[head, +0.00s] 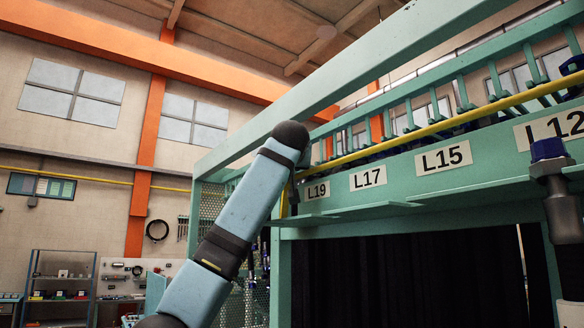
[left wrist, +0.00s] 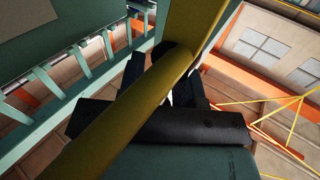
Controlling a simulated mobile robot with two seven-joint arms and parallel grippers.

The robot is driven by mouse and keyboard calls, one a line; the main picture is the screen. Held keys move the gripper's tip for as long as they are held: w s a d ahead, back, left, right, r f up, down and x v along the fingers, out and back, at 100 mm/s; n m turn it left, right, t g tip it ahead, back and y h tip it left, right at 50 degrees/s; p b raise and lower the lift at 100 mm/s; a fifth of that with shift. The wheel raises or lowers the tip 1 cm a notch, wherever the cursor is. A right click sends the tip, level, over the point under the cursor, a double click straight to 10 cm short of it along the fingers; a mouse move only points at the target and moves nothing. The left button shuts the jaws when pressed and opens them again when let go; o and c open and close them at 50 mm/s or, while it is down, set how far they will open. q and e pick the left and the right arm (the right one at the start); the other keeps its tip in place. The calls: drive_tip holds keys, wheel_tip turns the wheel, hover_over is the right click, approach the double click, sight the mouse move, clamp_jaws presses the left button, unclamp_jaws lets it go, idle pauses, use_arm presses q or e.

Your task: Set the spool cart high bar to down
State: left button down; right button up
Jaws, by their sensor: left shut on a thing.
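The spool cart is a tall teal frame (head: 330,95) in the head view. Its yellow high bar (head: 430,131) runs along the upper row of teal prongs, above the label plate. A short yellow side arm (head: 284,204) shows at the bar's near left end. In the left wrist view the round bar (left wrist: 125,118) crosses diagonally and meets a flat yellow arm (left wrist: 197,22). My left gripper (left wrist: 186,92) is shut on the bar close to that corner; its fingertips are partly hidden behind it. In the head view my left wrist covers the gripper. My right gripper is not in view.
Labels L19 (head: 316,188), L17 (head: 368,177) and L15 (head: 443,157) mark the teal beam. A dark fitting with a blue top (head: 558,195) stands at the right edge. A shelf (head: 60,290) stands at the far left wall.

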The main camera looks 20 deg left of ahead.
use_arm(q)
drive_tip(key=s+a+f+n+t+y+b, duration=0.1)
drive_tip(key=s+a+n+t+y+b, duration=0.1)
drive_tip(key=s+n+b, duration=0.4)
drive_tip(key=shift+s+a+n+y+b, duration=0.3)
drive_tip(key=shift+s+a+y+b, duration=0.35)
drive_tip(key=shift+a, duration=0.45)
drive_tip(key=shift+w, duration=0.1)
drive_tip(key=c, duration=0.8)
unclamp_jaws()
drive_tip(key=shift+f, duration=0.1)
